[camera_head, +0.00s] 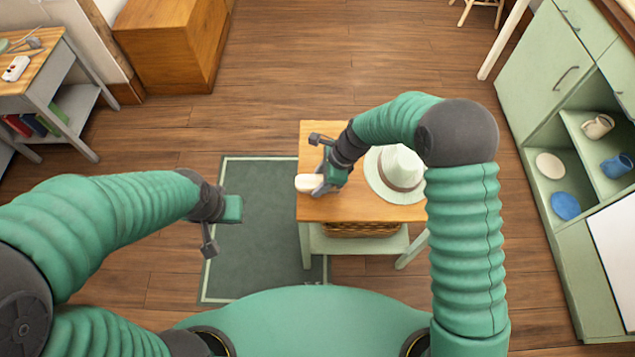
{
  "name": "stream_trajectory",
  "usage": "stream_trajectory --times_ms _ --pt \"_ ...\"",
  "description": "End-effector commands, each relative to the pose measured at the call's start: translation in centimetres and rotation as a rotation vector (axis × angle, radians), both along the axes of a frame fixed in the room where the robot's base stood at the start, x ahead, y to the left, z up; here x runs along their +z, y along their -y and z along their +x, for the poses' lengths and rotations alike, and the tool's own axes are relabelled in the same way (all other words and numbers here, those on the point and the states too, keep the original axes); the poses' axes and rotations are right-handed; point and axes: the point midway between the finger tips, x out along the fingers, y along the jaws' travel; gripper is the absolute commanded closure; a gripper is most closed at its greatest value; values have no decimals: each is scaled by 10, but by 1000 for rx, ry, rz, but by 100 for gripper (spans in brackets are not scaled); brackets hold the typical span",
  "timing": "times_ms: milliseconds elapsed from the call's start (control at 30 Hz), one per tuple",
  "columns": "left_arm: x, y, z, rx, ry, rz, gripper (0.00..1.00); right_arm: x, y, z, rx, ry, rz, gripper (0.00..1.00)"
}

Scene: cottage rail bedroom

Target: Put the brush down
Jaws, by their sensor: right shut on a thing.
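The brush (306,183) shows as a small pale cream block at the left edge of the small wooden table (320,213). My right gripper (320,183) reaches down from the right and is shut on it. The fingers and wrist hide part of the brush. I cannot tell whether the brush touches the tabletop. My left gripper (222,225) hangs over the dark green rug, left of the table, with nothing visible in it; its jaw opening is not clear.
A pale hat with a brown band (398,172) takes up the right of the tabletop. A wicker basket (360,230) sits on the shelf below. A green cabinet (545,100) stands at right, a grey side table (60,75) at far left. The tabletop's front strip is bare.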

Motion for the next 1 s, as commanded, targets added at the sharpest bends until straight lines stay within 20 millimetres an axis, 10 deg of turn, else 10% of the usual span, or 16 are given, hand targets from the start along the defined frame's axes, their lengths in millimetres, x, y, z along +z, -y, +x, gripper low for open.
stream_trajectory --times_ms 667,700,1000 --pt "-12 0 0 -1 0 0 100 -39 -3 17 0 -2 0 96" --pt "-12 0 0 -1 0 0 100 -39 -3 17 -1 -1 0 53" --pt "-12 0 0 -1 0 0 100 -39 -3 17 -1 -1 0 37"
